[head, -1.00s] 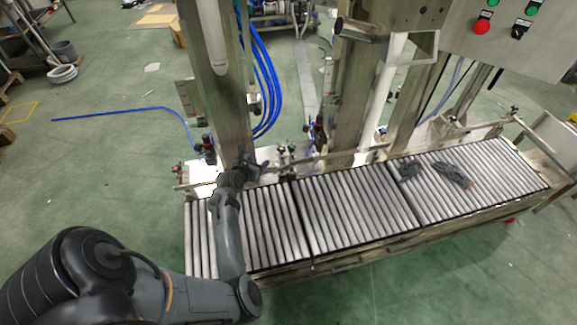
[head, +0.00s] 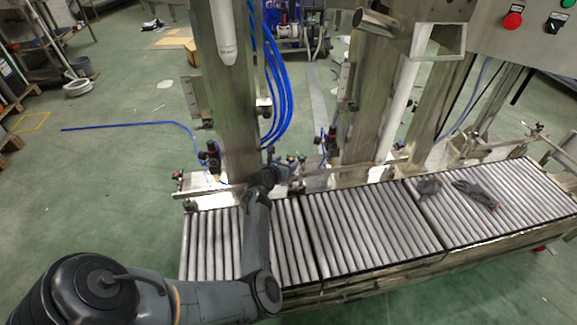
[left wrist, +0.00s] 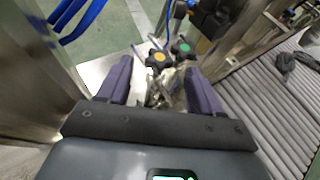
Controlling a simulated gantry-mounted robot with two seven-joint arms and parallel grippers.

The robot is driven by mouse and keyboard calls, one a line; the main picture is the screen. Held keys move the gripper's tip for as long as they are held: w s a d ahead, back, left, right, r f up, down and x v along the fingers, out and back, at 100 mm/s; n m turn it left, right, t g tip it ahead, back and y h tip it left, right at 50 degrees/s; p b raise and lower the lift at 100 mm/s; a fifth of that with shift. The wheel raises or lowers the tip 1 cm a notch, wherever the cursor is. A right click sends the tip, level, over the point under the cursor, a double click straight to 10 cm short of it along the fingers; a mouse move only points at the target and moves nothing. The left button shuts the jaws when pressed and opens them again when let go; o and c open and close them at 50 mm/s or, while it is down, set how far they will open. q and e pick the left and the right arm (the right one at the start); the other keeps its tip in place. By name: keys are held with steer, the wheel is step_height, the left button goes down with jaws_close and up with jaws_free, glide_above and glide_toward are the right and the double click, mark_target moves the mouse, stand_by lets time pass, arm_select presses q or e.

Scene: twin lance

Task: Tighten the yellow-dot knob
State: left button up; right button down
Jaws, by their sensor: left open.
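In the left wrist view a black star-shaped knob with a yellow dot (left wrist: 158,57) stands a little beyond my open left gripper (left wrist: 160,82). It lies between the lines of the two fingers and apart from them. A similar knob with a green dot (left wrist: 183,48) is just to its right and slightly farther. In the head view my left gripper (head: 285,170) is over the back edge of the roller conveyor (head: 345,235), at the metal posts. The knobs are too small to tell apart there. My right gripper is not in view.
Metal posts (head: 228,100) rise behind the conveyor, with blue hoses (head: 282,95) beside them. Dark gloves (head: 476,193) lie on the rollers at the right. A control panel (head: 535,35) hangs at the upper right. Green floor is open at the left.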

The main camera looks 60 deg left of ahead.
mark_target(291, 159)
arm_select(q)
steer(key=shift+b+x, duration=0.7)
steer(key=shift+x, duration=0.9)
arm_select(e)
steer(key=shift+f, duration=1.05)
arm_select(q)
steer(key=shift+c, duration=0.2)
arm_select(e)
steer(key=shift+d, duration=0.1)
